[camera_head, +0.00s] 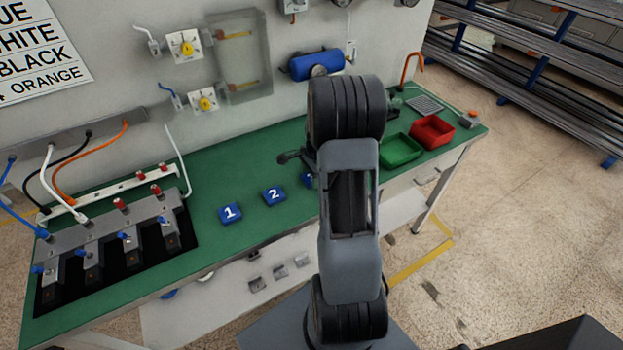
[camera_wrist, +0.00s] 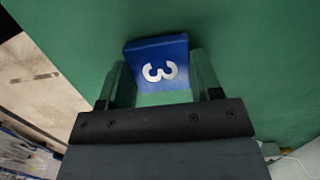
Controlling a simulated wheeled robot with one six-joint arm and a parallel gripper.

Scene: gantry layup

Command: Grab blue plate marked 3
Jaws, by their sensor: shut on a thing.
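The blue plate marked 3 (camera_wrist: 160,70) lies between the two fingers of my gripper (camera_wrist: 160,88) in the wrist view, its white numeral facing the camera. My gripper is shut on this plate at the green bench top (camera_wrist: 255,60). I cannot tell whether the plate touches the bench or is just above it. In the head view a small part of the blue plate marked 3 (camera_head: 307,180) shows at the left edge of my arm. My arm hides the rest of it and the gripper fingers there.
Blue plates marked 1 (camera_head: 230,213) and 2 (camera_head: 274,195) lie on the bench to the left. A green tray (camera_head: 400,150) and a red tray (camera_head: 433,130) stand to the right. A clamp fixture with cables (camera_head: 110,235) fills the left end. Wall gauges and a blue cylinder (camera_head: 316,64) are behind.

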